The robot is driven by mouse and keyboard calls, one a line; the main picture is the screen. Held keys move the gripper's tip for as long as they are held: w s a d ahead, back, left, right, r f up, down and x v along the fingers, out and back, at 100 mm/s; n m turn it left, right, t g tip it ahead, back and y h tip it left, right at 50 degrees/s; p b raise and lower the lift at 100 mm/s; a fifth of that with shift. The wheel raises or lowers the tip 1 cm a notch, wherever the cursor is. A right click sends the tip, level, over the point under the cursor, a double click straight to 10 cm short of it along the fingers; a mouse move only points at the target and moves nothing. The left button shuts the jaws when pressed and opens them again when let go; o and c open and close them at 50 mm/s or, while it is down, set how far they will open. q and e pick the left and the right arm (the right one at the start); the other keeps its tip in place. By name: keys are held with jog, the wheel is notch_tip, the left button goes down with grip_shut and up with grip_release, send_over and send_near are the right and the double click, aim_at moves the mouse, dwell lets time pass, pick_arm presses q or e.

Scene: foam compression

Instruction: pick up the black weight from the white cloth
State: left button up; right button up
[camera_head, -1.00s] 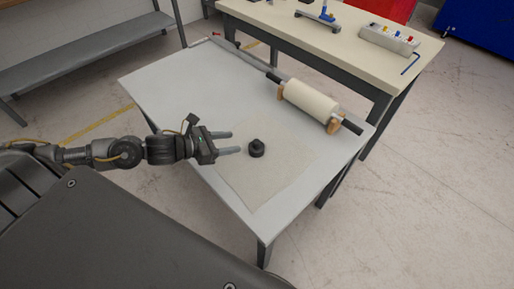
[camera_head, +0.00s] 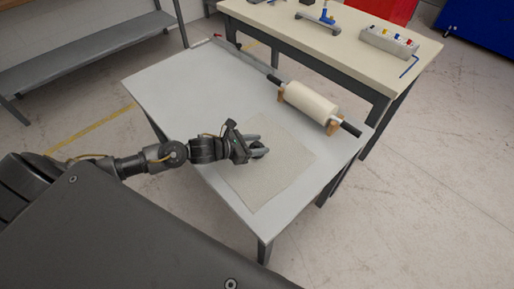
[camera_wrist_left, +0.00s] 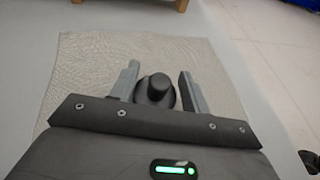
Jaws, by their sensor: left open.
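The black weight (camera_head: 257,149) sits on the white cloth (camera_head: 270,182), which lies on the front part of the light table. The weight has a wide round base and a narrower knob on top, seen in the left wrist view (camera_wrist_left: 157,90). My left gripper (camera_head: 260,148) is open, with its two fingers around the weight, one on each side. In the left wrist view, a gap shows between the weight and the right finger; the left finger is closer to it. The gripper partly hides the weight in the head view. My right gripper is not in view.
A white roll (camera_head: 311,101) with dark handles rests on wooden supports at the table's right edge. A second table (camera_head: 345,50) behind holds a blue-and-grey tool and a box with coloured knobs (camera_head: 390,41). The left part of the light table (camera_head: 185,85) is clear.

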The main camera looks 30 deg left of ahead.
pick_arm(q)
grip_shut()
dwell(0.3)
jog(key=shift+r, duration=0.1)
